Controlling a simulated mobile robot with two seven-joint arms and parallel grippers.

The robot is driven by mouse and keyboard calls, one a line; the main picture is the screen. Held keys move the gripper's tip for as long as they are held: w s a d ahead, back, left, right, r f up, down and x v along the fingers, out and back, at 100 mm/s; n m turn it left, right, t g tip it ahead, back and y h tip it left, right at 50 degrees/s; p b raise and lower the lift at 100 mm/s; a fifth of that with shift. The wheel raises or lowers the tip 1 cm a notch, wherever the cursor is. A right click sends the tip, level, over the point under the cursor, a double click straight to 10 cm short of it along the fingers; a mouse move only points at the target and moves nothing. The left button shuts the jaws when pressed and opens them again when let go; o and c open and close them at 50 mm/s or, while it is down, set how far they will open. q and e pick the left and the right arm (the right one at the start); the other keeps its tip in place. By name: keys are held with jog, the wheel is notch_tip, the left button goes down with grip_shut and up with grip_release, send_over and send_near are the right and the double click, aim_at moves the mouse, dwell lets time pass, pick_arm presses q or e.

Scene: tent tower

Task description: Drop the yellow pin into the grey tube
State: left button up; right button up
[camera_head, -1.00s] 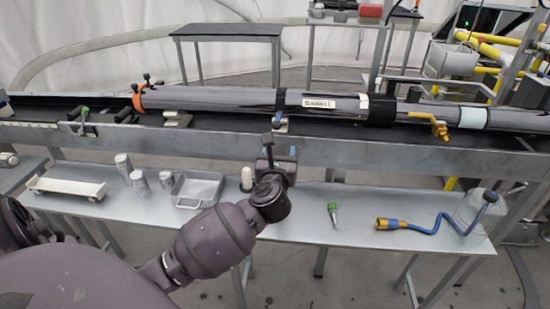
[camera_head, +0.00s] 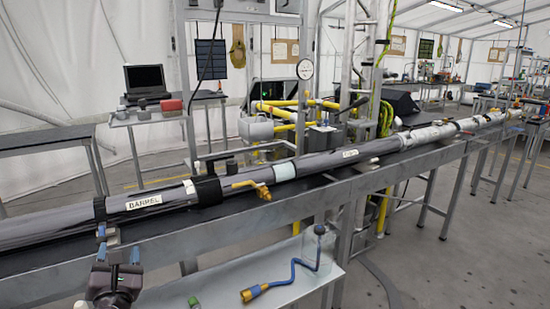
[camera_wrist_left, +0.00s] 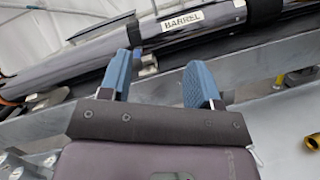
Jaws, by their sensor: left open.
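A long dark-grey tube labelled BARREL (camera_head: 165,198) lies along the metal bench; it also shows in the left wrist view (camera_wrist_left: 190,38). I cannot tell whether it is the task's grey tube. I cannot pick out a yellow pin in any view. A yellow-brass fitting (camera_head: 252,187) sits on the near side of the tube. My left gripper (camera_head: 118,256) is at the lower left, in front of the bench edge. In the left wrist view its blue fingers (camera_wrist_left: 160,72) are apart with nothing between them. My right gripper is out of view.
A lower shelf (camera_head: 222,280) holds a blue hose with a brass end (camera_head: 290,280), a clear jar (camera_head: 318,248) and a small green-tipped item (camera_head: 193,301). The metal bench rail (camera_head: 310,207) runs across in front of the tube. A laptop (camera_head: 145,79) stands on a stand behind.

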pick_arm(q)
jog(key=s+d+r+m+t+h, duration=0.3)
jog(key=d+m+h, duration=0.4)
jog(key=m, duration=0.8)
jog(key=s+d+f+m+g+h, duration=0.35)
jog(key=f+m+h, duration=0.45)
jog(key=m, duration=0.7)
jog(key=s+a+f+m+g+y+p, duration=0.1)
jog(key=s+a+f+m+g+y, duration=0.2)
jog(key=s+f, duration=1.8)
jog(key=s+m+g+y, duration=0.1)
jog(key=m+g+y, duration=0.2)
jog(key=g+y, duration=0.1)
jog(key=shift+s+a+f, duration=0.15)
jog(key=shift+s+f, duration=0.1)
jog(key=shift+s, duration=0.05)
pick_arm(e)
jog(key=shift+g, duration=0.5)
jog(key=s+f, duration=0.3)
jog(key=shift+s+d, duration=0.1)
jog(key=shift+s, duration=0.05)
